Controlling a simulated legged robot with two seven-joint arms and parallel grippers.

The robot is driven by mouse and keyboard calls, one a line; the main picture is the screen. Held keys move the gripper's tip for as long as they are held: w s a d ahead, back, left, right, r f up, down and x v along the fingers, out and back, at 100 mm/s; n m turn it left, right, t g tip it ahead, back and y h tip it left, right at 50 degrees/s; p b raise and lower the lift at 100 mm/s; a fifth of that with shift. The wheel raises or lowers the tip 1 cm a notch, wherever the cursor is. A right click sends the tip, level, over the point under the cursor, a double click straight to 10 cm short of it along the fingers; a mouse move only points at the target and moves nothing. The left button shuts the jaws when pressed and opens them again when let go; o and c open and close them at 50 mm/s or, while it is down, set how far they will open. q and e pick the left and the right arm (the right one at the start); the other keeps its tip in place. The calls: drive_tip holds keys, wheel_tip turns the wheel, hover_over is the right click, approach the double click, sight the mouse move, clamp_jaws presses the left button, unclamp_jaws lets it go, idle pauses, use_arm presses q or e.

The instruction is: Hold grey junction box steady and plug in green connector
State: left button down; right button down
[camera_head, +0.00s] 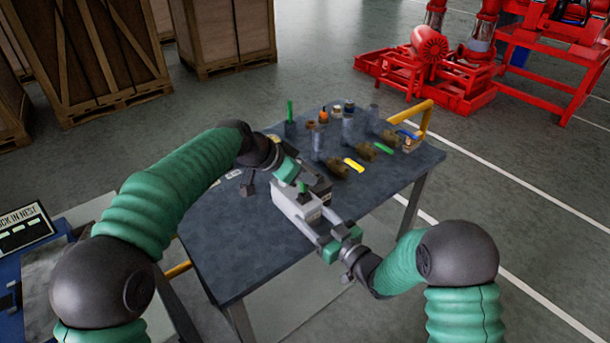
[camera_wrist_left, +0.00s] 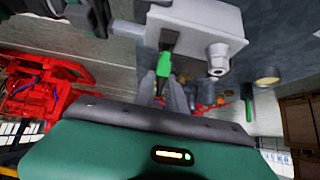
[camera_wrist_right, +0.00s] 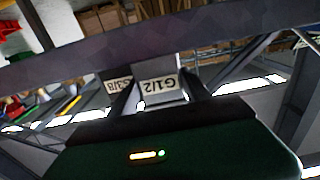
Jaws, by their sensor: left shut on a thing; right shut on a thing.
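The grey junction box (camera_head: 291,211) is near the table's front edge, and it fills the upper middle of the left wrist view (camera_wrist_left: 210,22). My right gripper (camera_head: 322,220) is shut on the box's near right side. My left gripper (camera_head: 303,181) reaches in from above, shut on the green connector (camera_wrist_left: 164,63), which also shows in the head view (camera_head: 303,188). The connector's dark end lies against or just in front of the box face, beside a silver fitting (camera_wrist_left: 217,57). I cannot tell whether it is seated. In the right wrist view, a G1/2 label (camera_wrist_right: 158,91) shows between the fingers.
The dark table (camera_head: 225,235) holds several small parts behind the box, including a yellow piece (camera_head: 354,165) and a green piece (camera_head: 383,148). A yellow handle (camera_head: 425,119) rises at the far right corner. Wooden crates (camera_head: 230,35) and red pump equipment (camera_head: 430,70) stand beyond.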

use_arm(q)
drive_tip(key=shift+f, duration=1.35)
drive_tip(key=c, duration=1.3)
unclamp_jaws()
drive_tip(key=shift+r, duration=0.1)
drive_tip(key=v, duration=1.1)
drive_tip(key=shift+s+a+r, duration=0.15)
drive_tip(key=shift+a+r, duration=0.1)
use_arm(e)
drive_tip(key=shift+c, duration=2.1)
unclamp_jaws()
